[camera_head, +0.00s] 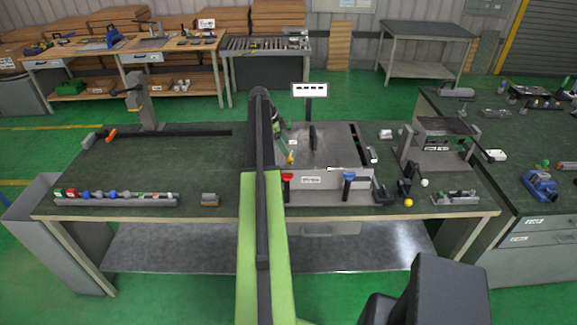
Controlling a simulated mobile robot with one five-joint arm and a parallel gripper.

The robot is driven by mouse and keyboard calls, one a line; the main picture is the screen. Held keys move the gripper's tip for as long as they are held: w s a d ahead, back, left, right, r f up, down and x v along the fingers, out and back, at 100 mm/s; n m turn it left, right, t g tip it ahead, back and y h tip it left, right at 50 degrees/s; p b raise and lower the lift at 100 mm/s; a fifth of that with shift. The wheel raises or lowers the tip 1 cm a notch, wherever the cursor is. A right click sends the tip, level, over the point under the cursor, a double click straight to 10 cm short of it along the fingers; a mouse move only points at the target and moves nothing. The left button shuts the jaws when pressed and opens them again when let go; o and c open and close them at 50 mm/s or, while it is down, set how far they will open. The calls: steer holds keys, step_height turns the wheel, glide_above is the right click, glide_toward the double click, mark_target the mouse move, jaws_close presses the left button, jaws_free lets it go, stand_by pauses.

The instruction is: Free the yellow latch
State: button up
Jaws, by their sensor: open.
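A small yellow piece (290,158), which looks like the yellow latch, stands at the left part of the grey metal fixture (328,150) on the workbench. My arm runs up the middle of the camera_head view and hides the fixture's left edge. My gripper (284,146) is small and partly hidden beside the arm. It is open, close to the yellow piece; whether they touch cannot be told. A red latch (287,178) and a blue latch (349,177) are on the fixture's front edge.
A dark upright plate (313,137) stands on the fixture. A rack of coloured parts (116,198) lies at the bench's front left. A yellow ball (409,203) and a black lever (407,182) are to the right. The bench's left middle is clear.

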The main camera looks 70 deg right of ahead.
mark_target(290, 161)
steer(key=b+x, duration=0.3)
steer(key=x, duration=0.2)
steer(key=shift+f, duration=0.2)
steer(key=shift+r, duration=0.1)
